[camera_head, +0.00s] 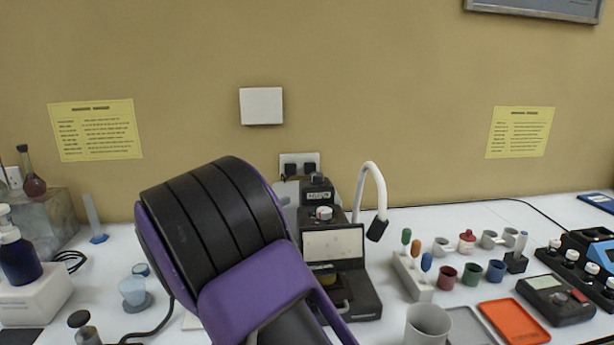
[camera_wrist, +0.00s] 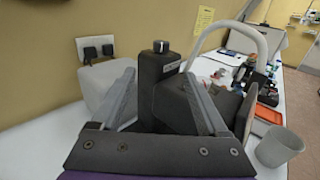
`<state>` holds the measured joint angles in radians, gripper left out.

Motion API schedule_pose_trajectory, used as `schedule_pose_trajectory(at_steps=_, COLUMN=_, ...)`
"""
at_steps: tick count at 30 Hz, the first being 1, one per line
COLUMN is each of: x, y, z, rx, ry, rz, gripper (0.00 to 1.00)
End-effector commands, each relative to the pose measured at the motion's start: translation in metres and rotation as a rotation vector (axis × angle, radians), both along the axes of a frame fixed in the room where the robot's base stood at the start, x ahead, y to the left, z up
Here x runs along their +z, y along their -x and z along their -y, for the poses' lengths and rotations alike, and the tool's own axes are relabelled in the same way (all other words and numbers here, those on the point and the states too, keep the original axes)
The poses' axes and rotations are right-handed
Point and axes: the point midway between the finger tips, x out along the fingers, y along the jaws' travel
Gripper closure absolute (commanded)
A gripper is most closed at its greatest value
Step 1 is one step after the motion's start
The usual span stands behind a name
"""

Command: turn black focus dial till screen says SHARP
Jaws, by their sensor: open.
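A dark instrument (camera_head: 352,285) stands on the bench behind my arm in the head view. A small black dial (camera_head: 317,178) sits on top of its column, and the dial (camera_wrist: 160,46) also shows in the wrist view with a pale mark. A small label (camera_head: 319,195) lies just below it; I cannot read it. A pale panel (camera_head: 333,243) on the instrument's front shows no readable word. My gripper (camera_wrist: 160,76) is open, its two grey fingers either side of the column below the dial, apart from the dial. The head view hides my fingers behind my arm.
A white curved lamp neck (camera_head: 371,175) rises right of the instrument. A grey cup (camera_head: 428,325), an orange tray (camera_head: 514,320) and a rack of coloured-handled tools (camera_head: 411,275) stand to the right. A wall outlet (camera_wrist: 96,50) is at the left behind.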

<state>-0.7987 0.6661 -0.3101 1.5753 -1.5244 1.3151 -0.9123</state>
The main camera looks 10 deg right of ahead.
Motion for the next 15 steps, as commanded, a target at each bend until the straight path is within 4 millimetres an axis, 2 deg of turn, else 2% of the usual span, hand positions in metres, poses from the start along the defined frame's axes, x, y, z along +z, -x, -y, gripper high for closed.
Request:
schedule_pose_trajectory(at_steps=5, x=0.001, y=-0.016, z=0.02, rx=-0.004, ry=0.001, rz=0.001, gripper=0.23)
schedule_pose_trajectory(at_steps=15, x=0.001, y=-0.065, z=0.076, rx=-0.005, ry=0.003, rz=0.001, gripper=0.23)
